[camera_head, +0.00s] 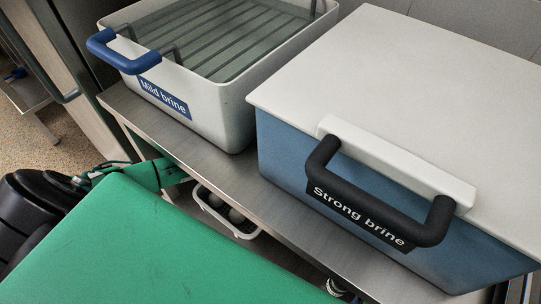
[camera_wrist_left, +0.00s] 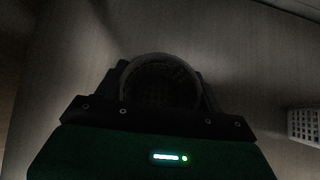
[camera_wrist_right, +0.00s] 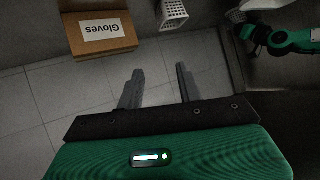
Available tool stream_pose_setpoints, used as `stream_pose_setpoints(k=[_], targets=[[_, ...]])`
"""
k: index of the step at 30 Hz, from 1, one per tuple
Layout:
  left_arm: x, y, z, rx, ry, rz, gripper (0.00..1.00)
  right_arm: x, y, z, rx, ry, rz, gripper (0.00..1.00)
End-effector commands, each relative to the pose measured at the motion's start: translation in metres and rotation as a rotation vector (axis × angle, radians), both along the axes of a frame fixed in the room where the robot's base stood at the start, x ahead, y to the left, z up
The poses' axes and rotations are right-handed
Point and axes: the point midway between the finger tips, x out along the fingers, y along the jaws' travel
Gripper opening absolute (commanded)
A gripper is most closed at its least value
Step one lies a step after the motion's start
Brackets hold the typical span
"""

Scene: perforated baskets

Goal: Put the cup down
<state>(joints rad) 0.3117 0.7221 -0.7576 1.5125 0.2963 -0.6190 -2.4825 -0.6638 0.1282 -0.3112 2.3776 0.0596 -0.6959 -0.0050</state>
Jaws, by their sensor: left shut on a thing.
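In the left wrist view a round cup (camera_wrist_left: 158,60) with a pale rim sits between the fingers of my left gripper (camera_wrist_left: 160,88), which is shut on it. The view is dark, and I look into the cup's mouth; its base and what is under it are hidden. In the head view my left arm reaches low beside the steel bench, and neither the cup nor the gripper shows clearly. In the right wrist view my right gripper (camera_wrist_right: 158,85) is open and empty above the tiled floor.
The bench (camera_head: 222,168) bears an open "Mild brine" basin (camera_head: 228,112) and a lidded "Strong brine" box (camera_head: 282,150). A white basket (camera_head: 243,231) is below its edge. A perforated basket (camera_wrist_right: 173,15) and a "Gloves" carton (camera_wrist_right: 103,53) stand on the floor.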

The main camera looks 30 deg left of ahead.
Motion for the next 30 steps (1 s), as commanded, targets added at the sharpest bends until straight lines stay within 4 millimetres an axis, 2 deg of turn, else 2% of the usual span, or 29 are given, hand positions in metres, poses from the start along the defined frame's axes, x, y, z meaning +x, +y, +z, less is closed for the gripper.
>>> stream_pose_setpoints(k=[1, 6, 18, 19, 22, 30], targets=[[-0.001, -0.001, -0.011, -0.002, 0.002, 0.001, 0.49, 0.000, 0.004, -0.003, 0.013, -0.020, 0.002, 0.36], [0.000, -0.001, -0.025, 0.000, 0.000, 0.000, 0.49, 0.002, 0.012, 0.000, 0.049, -0.077, 0.006, 0.36], [0.000, 0.000, -0.029, 0.001, 0.000, -0.001, 0.49, 0.002, 0.014, 0.001, 0.059, -0.092, 0.006, 0.36], [0.000, 0.000, -0.029, 0.001, 0.000, -0.001, 0.74, 0.002, 0.014, 0.002, 0.059, -0.094, 0.006, 0.36], [0.000, 0.000, -0.028, -0.001, 0.000, -0.001, 0.92, 0.002, 0.014, 0.002, 0.059, -0.093, 0.006, 0.36], [0.000, 0.000, -0.028, -0.001, 0.000, -0.001, 0.92, 0.002, 0.014, 0.002, 0.059, -0.092, 0.006, 0.36]])
